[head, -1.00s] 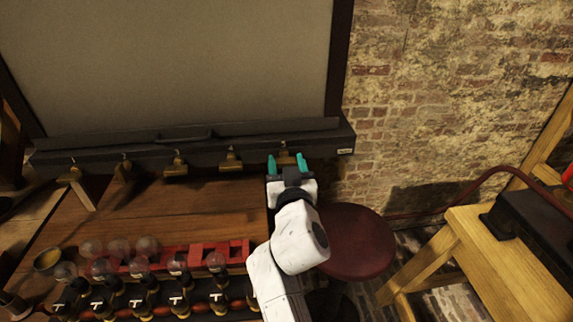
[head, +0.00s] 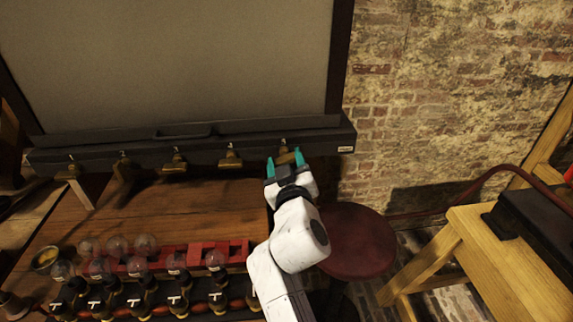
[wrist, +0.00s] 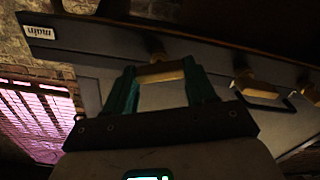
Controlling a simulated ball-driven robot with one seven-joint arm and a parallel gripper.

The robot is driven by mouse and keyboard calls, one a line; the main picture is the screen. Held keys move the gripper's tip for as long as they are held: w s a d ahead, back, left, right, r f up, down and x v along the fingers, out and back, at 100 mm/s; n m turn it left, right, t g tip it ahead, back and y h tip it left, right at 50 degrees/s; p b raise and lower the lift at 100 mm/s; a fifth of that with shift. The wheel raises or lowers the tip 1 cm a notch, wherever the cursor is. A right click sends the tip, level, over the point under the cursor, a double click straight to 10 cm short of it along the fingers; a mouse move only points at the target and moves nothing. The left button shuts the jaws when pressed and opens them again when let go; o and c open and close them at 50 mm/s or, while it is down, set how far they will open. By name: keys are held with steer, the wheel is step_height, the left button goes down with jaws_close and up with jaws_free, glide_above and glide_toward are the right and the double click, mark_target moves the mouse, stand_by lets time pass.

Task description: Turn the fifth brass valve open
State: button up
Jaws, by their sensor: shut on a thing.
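The fifth brass valve (head: 285,157) is at the right end of a row of brass valves under the dark rail (head: 330,136). My gripper (head: 285,162) has its teal fingers on either side of this valve, shut on its handle. In the wrist view the brass handle (wrist: 160,73) lies between the two teal fingertips, slightly tilted. The fingers hide part of the valve in the head view. The fourth valve (head: 230,160) is to the left, clear of my gripper.
Other brass valves (head: 174,163) hang further left. Below, a red rack (head: 207,254) and several glass-topped jars (head: 146,247) stand on the wooden bench (head: 190,207). A round dark red stool (head: 355,243) is right of my arm, with a yellow wooden table (head: 500,250) beyond.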

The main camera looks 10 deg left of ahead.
steer(key=n, duration=0.3)
steer(key=shift+n, duration=0.4)
steer(key=n, duration=0.3)
steer(key=shift+a+n, duration=0.1)
steer(key=shift+n, duration=0.2)
steer(key=shift+f+n+p, duration=0.15)
steer(key=shift+n+p, duration=0.5)
steer(key=shift+n, duration=2.35)
steer(key=shift+s+a+n, duration=0.1)
steer(key=shift+n, duration=0.2)
steer(key=o, duration=1)
steer(key=shift+o, duration=0.2)
steer(key=v, duration=1)
steer(key=shift+s, duration=0.35)
